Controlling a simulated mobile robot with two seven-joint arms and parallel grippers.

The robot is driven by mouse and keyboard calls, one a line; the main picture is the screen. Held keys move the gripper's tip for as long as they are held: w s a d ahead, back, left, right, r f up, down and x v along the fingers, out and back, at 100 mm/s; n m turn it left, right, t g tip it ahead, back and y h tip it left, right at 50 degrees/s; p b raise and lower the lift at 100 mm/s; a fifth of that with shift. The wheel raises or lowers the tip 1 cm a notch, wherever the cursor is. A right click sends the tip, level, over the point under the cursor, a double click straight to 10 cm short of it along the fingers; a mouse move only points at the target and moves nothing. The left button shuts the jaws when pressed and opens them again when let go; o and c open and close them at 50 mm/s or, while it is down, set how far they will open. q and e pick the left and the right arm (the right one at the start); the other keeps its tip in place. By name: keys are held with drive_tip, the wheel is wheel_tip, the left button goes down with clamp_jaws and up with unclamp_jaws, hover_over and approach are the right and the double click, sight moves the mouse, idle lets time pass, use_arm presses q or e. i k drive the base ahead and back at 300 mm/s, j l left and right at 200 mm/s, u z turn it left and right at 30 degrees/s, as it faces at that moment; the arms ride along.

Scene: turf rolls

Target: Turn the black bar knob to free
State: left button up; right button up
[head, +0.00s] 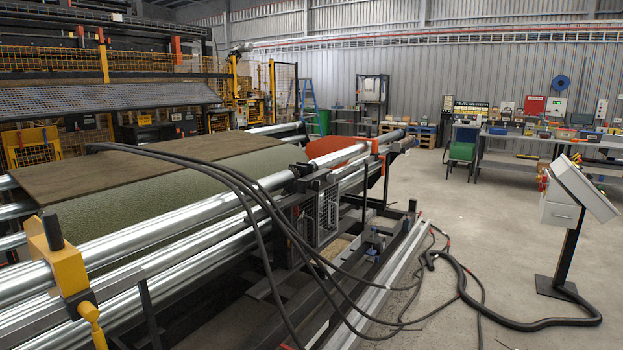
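I cannot make out a black bar knob for certain. A black upright piece (53,232) stands on a yellow block (42,258) at the left end of the near steel rollers, and I cannot tell if it is the knob. A yellow handle (92,325) hangs below that block. A grey control box (583,188) tilts on a black post at the right, and the controls on its face are turned from view. Neither of my grippers is in view.
The roller machine (190,232) carries green turf with a brown sheet (150,165) on top. Black hoses (262,222) drape over it and trail across the floor. A workbench (545,140) stands by the back wall. The concrete floor (470,205) between is mostly clear.

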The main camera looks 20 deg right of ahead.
sight(314, 186)
drive_tip(key=i+l+u, duration=0.15)
drive_tip(key=i+l, duration=0.3)
drive_tip(key=i+l+u, duration=0.15)
drive_tip(key=i+l, duration=0.35)
drive_tip(key=i+l+u, duration=0.15)
drive_tip(key=i+l, duration=0.3)
drive_tip(key=l, duration=0.2)
